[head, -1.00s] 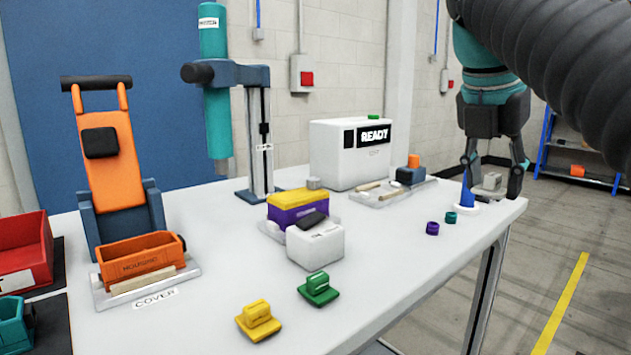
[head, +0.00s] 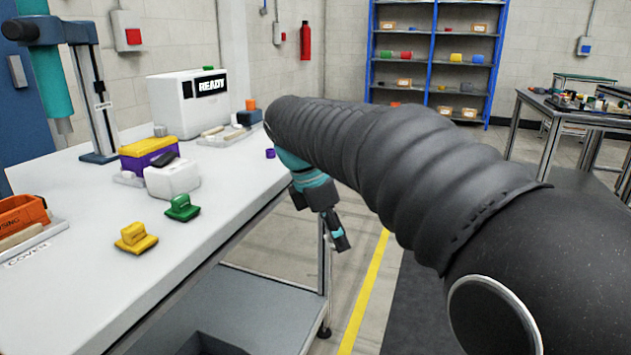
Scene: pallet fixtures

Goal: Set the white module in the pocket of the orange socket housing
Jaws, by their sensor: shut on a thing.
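The orange socket housing (head: 22,214) lies at the left picture edge in the head view, cut off by the frame, on a tray on the white table. Its pocket cannot be seen well. My gripper (head: 340,241) is off the table's right edge, above the floor, pointing down and far from the housing. It is shut on the white module. The module itself is hidden by my gripper and arm; a pale block showed between the fingers earlier.
On the table (head: 235,185) stand a yellow part (head: 135,238), a green part (head: 182,207), a white box (head: 172,180), a purple-and-yellow box (head: 148,152) and the READY machine (head: 186,100). A press column (head: 90,90) stands at left. The table's front is clear.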

